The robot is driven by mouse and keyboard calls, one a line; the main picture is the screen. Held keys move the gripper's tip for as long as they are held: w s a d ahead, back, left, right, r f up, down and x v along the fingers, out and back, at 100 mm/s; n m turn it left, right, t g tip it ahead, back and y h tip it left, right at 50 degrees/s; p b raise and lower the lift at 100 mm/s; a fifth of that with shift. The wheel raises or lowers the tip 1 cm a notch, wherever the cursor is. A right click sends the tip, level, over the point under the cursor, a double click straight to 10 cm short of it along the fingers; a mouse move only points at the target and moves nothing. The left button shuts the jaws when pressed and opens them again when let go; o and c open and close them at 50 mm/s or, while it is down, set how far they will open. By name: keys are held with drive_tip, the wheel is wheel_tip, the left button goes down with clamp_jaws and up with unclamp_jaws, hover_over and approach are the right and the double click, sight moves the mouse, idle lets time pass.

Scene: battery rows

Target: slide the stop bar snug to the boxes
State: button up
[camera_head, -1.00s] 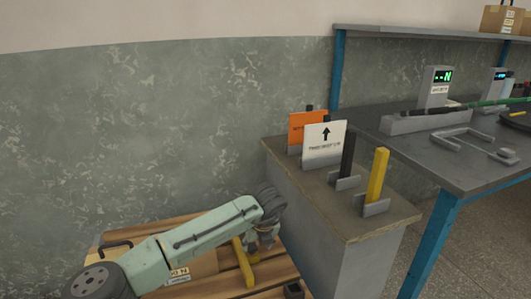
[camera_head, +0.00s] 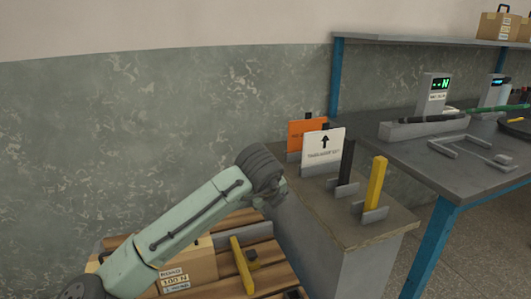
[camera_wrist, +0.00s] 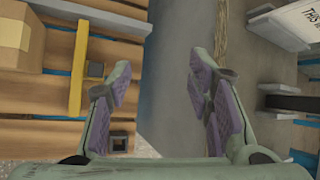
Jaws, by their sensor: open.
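The yellow stop bar (camera_head: 240,268) lies on the wooden pallet, with a dark knob on its right side. A cardboard box (camera_head: 188,266) with a "100 N" label stands left of it, partly hidden by my arm. In the wrist view the bar (camera_wrist: 79,65) runs upright in the picture, and a strip of bare slats separates it from the box (camera_wrist: 12,35). My gripper (camera_wrist: 160,92) is open and empty; its left finger is near the bar's lower right side. In the head view my wrist is beside the counter, right of the bar.
A grey rail (camera_wrist: 95,14) runs along the pallet's far edge. A small square dark socket (camera_wrist: 120,141) sits near the pallet's right edge. The grey counter (camera_head: 350,238) rises right of the pallet, holding signs, a black bar and a yellow bar (camera_head: 376,183) in holders.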

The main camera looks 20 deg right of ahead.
wheel_tip(320, 180, up, 12)
drive_tip(key=w+n+t+h, duration=0.2)
drive_tip(key=n+t+h, duration=0.1)
drive_tip(key=shift+a+r+h+p, duration=0.2)
drive_tip(key=shift+h+p, duration=0.1)
drive_tip(key=shift+p, duration=0.15)
